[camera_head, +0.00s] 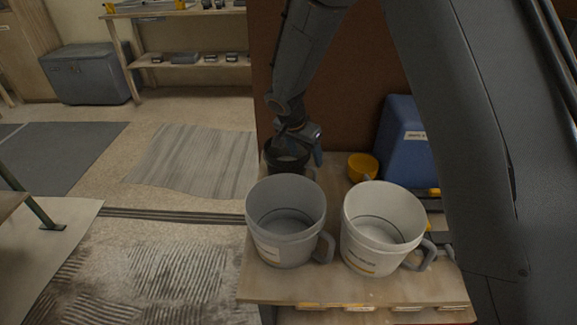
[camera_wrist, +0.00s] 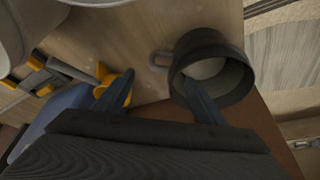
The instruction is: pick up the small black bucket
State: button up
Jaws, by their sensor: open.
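The small black bucket (camera_head: 283,170) stands near the back left of the wooden bench, behind the grey bucket. In the wrist view the black bucket (camera_wrist: 236,76) shows its open top, a pale inside and a handle on its left side. My gripper (camera_head: 303,152) is over the bucket, its fingers apart. In the wrist view my gripper (camera_wrist: 160,92) has its right finger overlapping the bucket's mouth, and its left finger is outside, by the yellow cup. Nothing is held between the fingers. Whether a finger touches the bucket cannot be told.
A grey bucket (camera_head: 286,235) and a white bucket (camera_head: 381,243) stand at the bench front. A yellow cup (camera_head: 362,167) and a blue box (camera_head: 403,140) are at the back right. The bench (camera_head: 330,287) ends close to the black bucket's left.

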aim_at(310, 167)
jog(key=p+x, duration=0.1)
jog(key=x, duration=0.6)
jog(key=shift+f, duration=0.15)
jog(key=c, duration=1.2)
